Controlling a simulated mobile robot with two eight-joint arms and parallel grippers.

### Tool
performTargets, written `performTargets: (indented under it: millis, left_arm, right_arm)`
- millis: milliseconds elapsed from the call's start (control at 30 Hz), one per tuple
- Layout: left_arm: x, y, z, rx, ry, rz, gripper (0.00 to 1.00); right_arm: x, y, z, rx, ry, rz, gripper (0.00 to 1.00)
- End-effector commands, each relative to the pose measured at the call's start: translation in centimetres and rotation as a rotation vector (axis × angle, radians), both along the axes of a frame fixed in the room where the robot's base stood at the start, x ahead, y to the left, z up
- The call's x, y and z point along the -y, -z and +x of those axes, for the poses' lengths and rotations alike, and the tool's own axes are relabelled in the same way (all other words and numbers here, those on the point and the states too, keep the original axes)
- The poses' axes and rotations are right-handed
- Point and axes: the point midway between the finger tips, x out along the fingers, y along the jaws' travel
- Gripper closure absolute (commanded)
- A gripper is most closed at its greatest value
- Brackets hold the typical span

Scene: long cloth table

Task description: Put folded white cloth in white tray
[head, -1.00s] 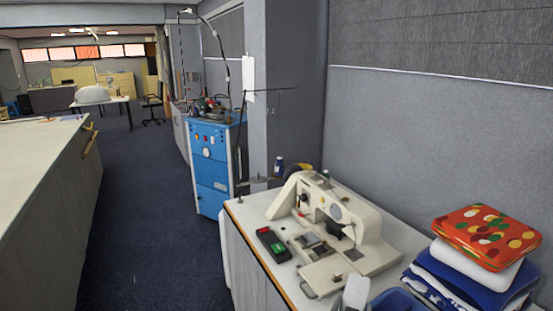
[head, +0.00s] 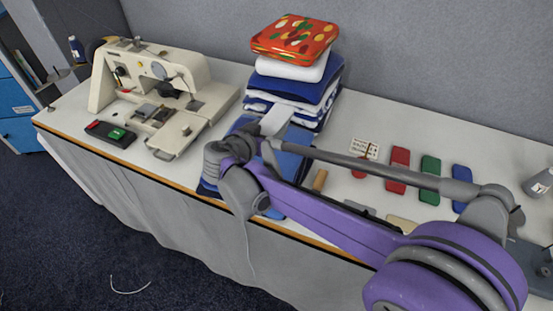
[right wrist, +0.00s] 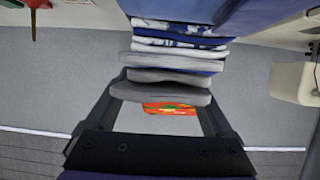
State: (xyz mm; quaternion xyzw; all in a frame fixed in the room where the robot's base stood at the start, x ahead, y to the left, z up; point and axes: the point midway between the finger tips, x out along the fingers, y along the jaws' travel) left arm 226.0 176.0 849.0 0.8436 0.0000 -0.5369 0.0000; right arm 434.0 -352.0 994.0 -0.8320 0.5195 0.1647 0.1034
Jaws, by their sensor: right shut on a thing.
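My right gripper (head: 270,128) is in front of the folded cloth stack. It is shut on a pale folded piece (head: 275,119), which looks like the folded white cloth; the arm partly hides it. In the right wrist view a whitish fold (right wrist: 160,92) spans between my two fingers, with orange-red cloth (right wrist: 170,108) beyond. Another white folded cloth (head: 295,67) lies in the stack, under a red patterned cloth (head: 295,38) and above blue cloth (head: 305,86). I cannot make out a white tray. My left gripper is not in view.
A sewing machine (head: 155,85) and a red-green control box (head: 110,134) stand on the left. Blue material (head: 292,200) lies below my arm at the table's front edge. Red (head: 398,170), green (head: 430,180) and blue (head: 462,188) pieces lie on the right. A wall stands behind.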

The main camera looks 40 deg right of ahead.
Motion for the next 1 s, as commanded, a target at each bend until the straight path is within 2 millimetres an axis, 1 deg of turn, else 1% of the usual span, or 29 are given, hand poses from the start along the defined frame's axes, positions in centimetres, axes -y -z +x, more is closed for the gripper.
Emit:
performTargets:
  millis: [33, 133, 433, 533, 700, 867, 1000]
  left_arm:
    - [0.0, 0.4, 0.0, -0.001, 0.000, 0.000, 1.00]
    - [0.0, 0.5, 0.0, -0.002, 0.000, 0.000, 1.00]
    - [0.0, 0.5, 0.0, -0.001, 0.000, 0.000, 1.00]
    - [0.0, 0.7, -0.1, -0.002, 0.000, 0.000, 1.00]
    - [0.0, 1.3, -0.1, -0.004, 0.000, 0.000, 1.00]
    - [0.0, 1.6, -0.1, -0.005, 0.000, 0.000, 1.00]
    - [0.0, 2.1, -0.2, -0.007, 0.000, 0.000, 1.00]
  right_arm:
    - [0.5, -0.2, -0.5, -0.001, 0.030, -0.001, 0.74]
    - [1.0, -0.7, -1.1, -0.001, 0.062, 0.000, 0.74]
    - [1.1, -0.7, -1.1, -0.001, 0.066, 0.001, 0.74]
    - [1.0, 0.6, -1.1, -0.001, 0.065, 0.001, 0.74]
    - [1.0, 3.5, -1.1, -0.001, 0.064, 0.001, 0.74]
    - [1.0, 4.9, -1.1, -0.001, 0.064, 0.001, 0.74]
    - [1.0, 7.3, -1.1, -0.001, 0.064, 0.001, 0.74]
